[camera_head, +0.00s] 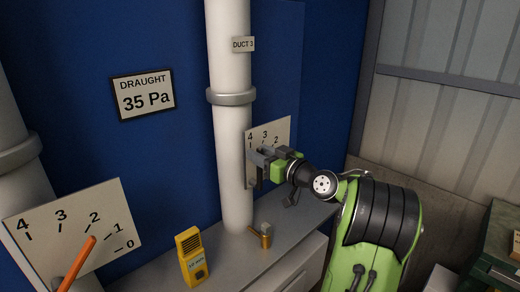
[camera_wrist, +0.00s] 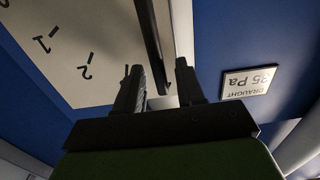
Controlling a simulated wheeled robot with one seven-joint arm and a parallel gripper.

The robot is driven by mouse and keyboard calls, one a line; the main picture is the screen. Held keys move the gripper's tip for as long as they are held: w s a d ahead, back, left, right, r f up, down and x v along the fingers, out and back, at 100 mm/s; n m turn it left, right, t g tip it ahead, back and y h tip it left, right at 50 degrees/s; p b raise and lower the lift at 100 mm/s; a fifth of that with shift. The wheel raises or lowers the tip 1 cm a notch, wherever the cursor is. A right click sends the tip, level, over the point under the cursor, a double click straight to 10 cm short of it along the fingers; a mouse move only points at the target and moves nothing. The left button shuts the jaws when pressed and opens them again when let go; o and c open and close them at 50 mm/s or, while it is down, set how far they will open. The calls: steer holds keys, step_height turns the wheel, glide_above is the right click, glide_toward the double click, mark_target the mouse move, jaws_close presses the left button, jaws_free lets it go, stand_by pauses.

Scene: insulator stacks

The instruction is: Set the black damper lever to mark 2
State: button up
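The black damper lever (camera_wrist: 152,42) shows in the wrist view as a dark bar running down from the top edge to between my fingers. My gripper (camera_wrist: 160,82) is open around it, with a gap beside the right finger. In the head view my gripper (camera_head: 258,164) is at the white dial plate (camera_head: 284,127) beside the duct 3 pipe. Marks 4, 3 and 2 show there; my gripper hides the lower part of the plate. The wrist view shows marks 1 and 2 upside down on the plate (camera_wrist: 65,60). I cannot tell which mark the lever points at.
An orange lever (camera_head: 78,263) stands on another dial plate (camera_head: 40,225) at lower left. A yellow meter (camera_head: 193,256) and a small brass object (camera_head: 264,236) are on the grey ledge (camera_head: 230,265) below. The white pipe (camera_head: 232,130) is close beside my gripper. A draught sign (camera_head: 143,94) reads 35 Pa.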

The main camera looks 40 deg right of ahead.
steer(key=shift+w+a, duration=0.1)
steer(key=shift+w, duration=0.15)
steer(key=shift+c, duration=0.4)
jaws_close()
